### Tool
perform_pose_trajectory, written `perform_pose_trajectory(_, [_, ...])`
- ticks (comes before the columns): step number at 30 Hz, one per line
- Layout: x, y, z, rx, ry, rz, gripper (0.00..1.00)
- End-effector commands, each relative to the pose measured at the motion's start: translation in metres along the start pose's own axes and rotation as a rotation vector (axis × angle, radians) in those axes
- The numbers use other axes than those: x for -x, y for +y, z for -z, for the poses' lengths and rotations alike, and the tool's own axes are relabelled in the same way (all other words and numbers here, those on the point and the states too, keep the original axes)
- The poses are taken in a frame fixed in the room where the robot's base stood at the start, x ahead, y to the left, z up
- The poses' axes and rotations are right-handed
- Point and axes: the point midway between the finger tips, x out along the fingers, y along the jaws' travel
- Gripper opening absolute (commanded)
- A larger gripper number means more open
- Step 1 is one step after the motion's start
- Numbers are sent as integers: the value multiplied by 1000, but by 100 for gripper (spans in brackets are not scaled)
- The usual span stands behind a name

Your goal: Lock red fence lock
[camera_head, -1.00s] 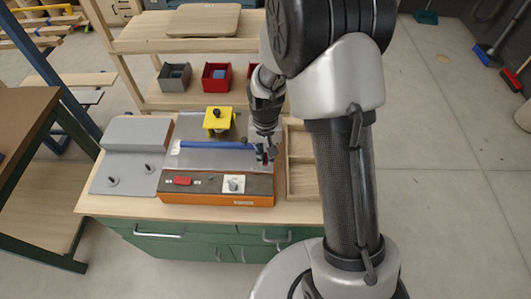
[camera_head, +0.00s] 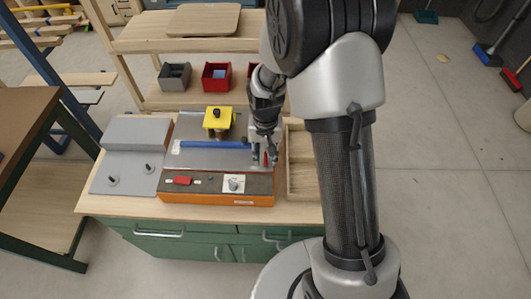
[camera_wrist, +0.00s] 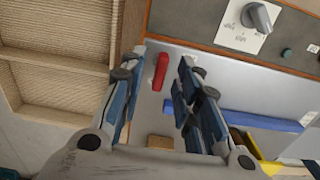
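The red fence lock (camera_wrist: 160,72) is a small red lever on the grey machine plate in the wrist view. It shows as a red speck between the fingers in the head view (camera_head: 266,158). My gripper (camera_wrist: 155,74) is open, with one finger on each side of the lever and a gap showing on both sides. In the head view my gripper (camera_head: 264,155) is over the right end of the plate. The blue fence bar (camera_head: 214,145) lies across the plate to the left of it; in the wrist view the bar (camera_wrist: 260,122) is right of the fingers.
The orange machine's front panel has a red switch (camera_head: 182,181) and a grey knob (camera_head: 234,184). A yellow guard (camera_head: 218,119) stands behind the fence bar. A wooden tray (camera_wrist: 52,65) lies beside the machine. Grey and red bins (camera_head: 216,76) sit on the shelf behind.

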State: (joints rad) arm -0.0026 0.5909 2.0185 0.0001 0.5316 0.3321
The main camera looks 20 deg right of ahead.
Motion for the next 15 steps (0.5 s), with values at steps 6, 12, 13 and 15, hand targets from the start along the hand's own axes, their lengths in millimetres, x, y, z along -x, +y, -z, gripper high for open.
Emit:
perform_pose_trajectory(6, [12,0,1,0,3,1,30])
perform_pose_trajectory(12, [52,0,1,0,6,2,30])
perform_pose_trajectory(13, [59,0,1,0,6,2,30])
perform_pose_trajectory(15, [74,0,1,0,5,2,30])
